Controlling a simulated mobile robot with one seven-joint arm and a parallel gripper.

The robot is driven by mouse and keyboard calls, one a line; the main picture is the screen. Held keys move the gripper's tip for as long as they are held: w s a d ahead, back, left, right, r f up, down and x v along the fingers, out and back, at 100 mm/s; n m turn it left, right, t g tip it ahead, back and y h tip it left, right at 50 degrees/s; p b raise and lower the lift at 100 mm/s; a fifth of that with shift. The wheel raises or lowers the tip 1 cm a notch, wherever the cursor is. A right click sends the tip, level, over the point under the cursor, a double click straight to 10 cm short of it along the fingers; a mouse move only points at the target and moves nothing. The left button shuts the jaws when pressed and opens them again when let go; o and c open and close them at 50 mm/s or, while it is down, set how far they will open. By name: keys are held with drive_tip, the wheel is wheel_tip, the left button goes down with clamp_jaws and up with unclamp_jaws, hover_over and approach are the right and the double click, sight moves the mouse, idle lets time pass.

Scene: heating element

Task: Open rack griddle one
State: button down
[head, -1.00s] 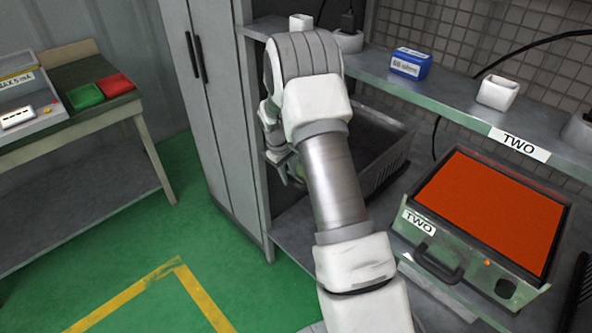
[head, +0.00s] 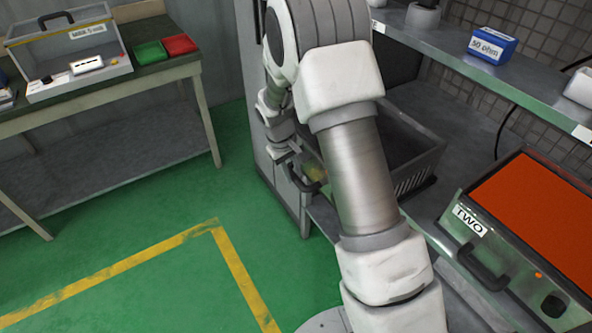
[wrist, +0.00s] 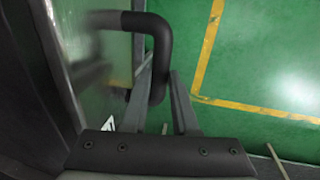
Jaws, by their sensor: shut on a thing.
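Griddle one (head: 425,158) is a dark grey box-shaped unit with a slotted side, on the lower shelf behind my arm. My arm hides much of its front. In the wrist view, its black curved handle (wrist: 150,22) stands out from a metallic front panel (wrist: 108,60). My gripper (wrist: 161,85) is shut on the lower end of this handle, one finger on each side. In the head view my gripper (head: 297,160) is at the left front of the unit, partly hidden by my wrist. The unit's number label cannot be read.
Griddle two (head: 478,252), with an orange-red top, stands to the right on the same shelf. The upper shelf (head: 440,40) holds a blue box (head: 492,45). A workbench (head: 185,68) stands at the left. The green floor (head: 150,200) in front is clear.

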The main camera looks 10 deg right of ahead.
drive_tip(key=c, duration=0.7)
unclamp_jaws()
drive_tip(key=a+r, duration=0.1)
drive_tip(key=r, duration=0.4)
drive_tip(key=a+r+p, duration=0.1)
drive_tip(key=r, duration=0.5)
drive_tip(key=s+a+r, duration=0.1)
drive_tip(key=r, duration=0.5)
drive_tip(key=shift+s+a+p, duration=0.1)
drive_tip(key=shift+p, duration=0.3)
drive_tip(key=s+d+r+m+t+y+p, duration=0.15)
drive_tip(key=s+d+r, duration=0.25)
drive_tip(key=s+r, duration=0.8)
drive_tip(key=s+r+t, duration=0.1)
drive_tip(key=s, duration=0.3)
drive_tip(key=s+r+m+t, duration=0.1)
drive_tip(key=s, duration=0.4)
drive_tip(key=s+d+m+t, duration=0.1)
drive_tip(key=s, duration=0.4)
drive_tip(key=shift+s+r+m+y+p, duration=0.15)
drive_tip(key=shift+r+m+y+p, duration=0.1)
drive_tip(key=shift+r+p, duration=0.15)
